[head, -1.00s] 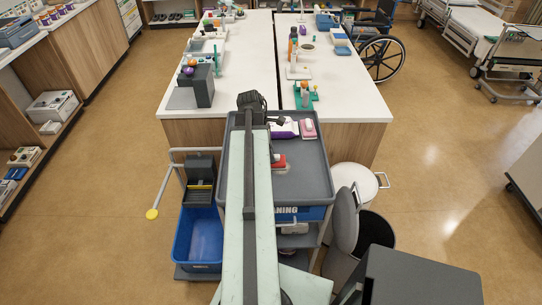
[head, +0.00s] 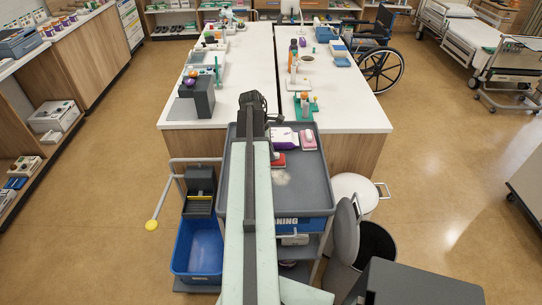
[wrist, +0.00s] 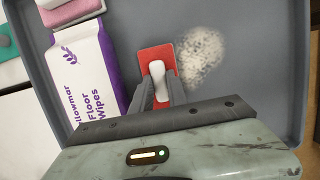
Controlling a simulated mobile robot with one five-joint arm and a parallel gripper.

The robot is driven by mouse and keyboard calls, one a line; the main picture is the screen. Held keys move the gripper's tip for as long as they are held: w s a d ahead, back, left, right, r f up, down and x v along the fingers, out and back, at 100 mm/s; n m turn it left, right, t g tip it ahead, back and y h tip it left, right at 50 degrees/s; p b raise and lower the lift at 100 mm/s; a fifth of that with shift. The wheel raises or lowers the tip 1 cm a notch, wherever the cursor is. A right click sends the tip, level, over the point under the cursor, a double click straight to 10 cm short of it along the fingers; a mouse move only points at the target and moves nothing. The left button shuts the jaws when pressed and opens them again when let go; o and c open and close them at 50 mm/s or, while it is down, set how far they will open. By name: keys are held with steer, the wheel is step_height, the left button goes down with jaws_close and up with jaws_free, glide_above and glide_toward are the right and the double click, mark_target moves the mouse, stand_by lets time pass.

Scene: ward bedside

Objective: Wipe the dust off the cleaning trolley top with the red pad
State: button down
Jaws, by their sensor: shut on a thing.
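The cleaning trolley (head: 312,190) stands in front of me with a grey rimmed top. My gripper (wrist: 158,84) is shut on the white handle of the red pad (wrist: 152,53). The pad is flat over the grey top; whether it touches the surface I cannot tell. The pad also shows in the head view (head: 279,160), partly hidden by my arm. A pale speckled dust patch (wrist: 203,55) lies on the top just right of the pad in the wrist view. In the head view the dust (head: 281,178) is nearer to me than the pad.
A white and purple floor wipes pack (wrist: 88,75) lies left of the pad, with a pink item (wrist: 78,12) beyond. The right part of the top is clear. A blue bucket (head: 200,245) stands left of the trolley; a white-lidded bin (head: 352,188) stands right.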

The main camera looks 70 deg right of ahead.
steer(key=shift+s+d, duration=0.3)
steer(key=shift+s, duration=0.4)
steer(key=shift+s+d, duration=0.3)
steer(key=shift+s, duration=0.35)
steer(key=shift+s+a+f, duration=0.1)
steer(key=shift+s+a, duration=0.15)
steer(key=shift+a, duration=0.45)
steer(key=shift+s+a+r, duration=0.1)
steer(key=shift+s+a, duration=0.15)
steer(key=shift+a, duration=0.45)
steer(key=shift+s+a+f, duration=0.1)
steer(key=shift+s+a, duration=0.15)
steer(key=shift+a, duration=0.45)
steer(key=shift+s+a, duration=0.35)
steer(key=shift+a, duration=0.55)
steer(key=shift+s+a, duration=0.35)
steer(key=shift+a, duration=0.5)
steer(key=shift+f, duration=0.1)
steer(key=shift+w+d+r, duration=0.1)
steer(key=shift+w+d, duration=0.4)
steer(key=shift+d, duration=0.8)
steer(key=shift+w+d+r, duration=0.1)
steer(key=shift+w+d, duration=0.4)
steer(key=shift+d, duration=0.8)
steer(key=shift+w+d+r, duration=0.1)
steer(key=shift+w+d, duration=0.4)
steer(key=shift+d, duration=0.8)
steer(key=shift+a, duration=0.1)
